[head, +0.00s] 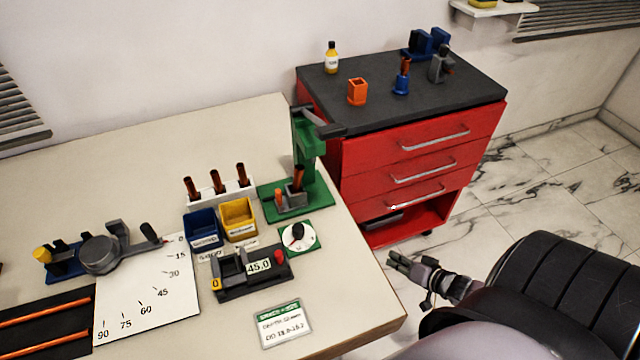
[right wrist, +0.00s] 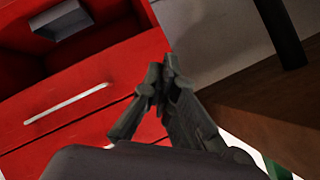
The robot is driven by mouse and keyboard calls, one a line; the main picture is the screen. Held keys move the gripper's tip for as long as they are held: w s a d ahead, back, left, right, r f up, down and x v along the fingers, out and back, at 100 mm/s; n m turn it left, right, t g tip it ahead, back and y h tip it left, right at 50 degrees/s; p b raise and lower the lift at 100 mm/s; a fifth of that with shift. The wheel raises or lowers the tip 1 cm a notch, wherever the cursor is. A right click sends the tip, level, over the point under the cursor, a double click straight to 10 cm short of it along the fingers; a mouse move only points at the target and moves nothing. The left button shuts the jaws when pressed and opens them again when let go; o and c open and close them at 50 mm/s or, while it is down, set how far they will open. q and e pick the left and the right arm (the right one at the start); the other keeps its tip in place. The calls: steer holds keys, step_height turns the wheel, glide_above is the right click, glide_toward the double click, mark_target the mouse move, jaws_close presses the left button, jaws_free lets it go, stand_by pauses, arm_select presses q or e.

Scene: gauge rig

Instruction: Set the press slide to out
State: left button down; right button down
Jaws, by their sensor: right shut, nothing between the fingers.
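The green press (head: 306,148) stands at the right edge of the table, with a grey lever at its top. On its green base sits a grey slide block (head: 296,197) with a small orange knob (head: 278,195) and a copper-coloured tube (head: 299,176) upright at it. I cannot tell the slide's exact position. My right gripper (head: 391,257) is shut and empty, off the table's right side, apart from the press. It also shows in the right wrist view (right wrist: 160,80), with its fingertips together. My left gripper is not in view.
The red drawer cabinet (head: 400,165) stands behind my right gripper, its bottom compartment open. The table (head: 365,305) has a dial (head: 299,237), a 45.0 gauge (head: 250,273), yellow bin (head: 238,219) and blue bin (head: 203,229) near the press. Floor shows between table and cabinet.

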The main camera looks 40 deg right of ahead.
mark_target(290, 196)
steer(key=w+a+r+m+t+y, duration=0.1)
steer(key=w+a+r+y, duration=0.15)
steer(key=r, duration=0.65)
steer(key=w+a+r+m+t+y, duration=0.1)
steer(key=w+r+m+y, duration=0.15)
steer(key=r, duration=0.55)
steer(key=w+a+r+m+t+y, duration=0.1)
steer(key=w+a+r+y, duration=0.2)
steer(key=r, duration=0.6)
steer(key=shift+n+y, duration=0.25)
steer(key=shift+y, duration=0.15)
steer(key=x, duration=0.8)
steer(key=shift+w+d+b, duration=0.2)
steer(key=shift+w+b, duration=0.15)
steer(key=shift+w, duration=0.25)
steer(key=a, duration=0.1)
steer(key=w+a, duration=0.1)
steer(key=a, duration=0.1)
steer(key=shift+a+p, duration=0.15)
steer(key=shift+p, duration=0.25)
steer(key=shift+w+a+f, duration=0.15)
steer(key=shift+a, duration=0.3)
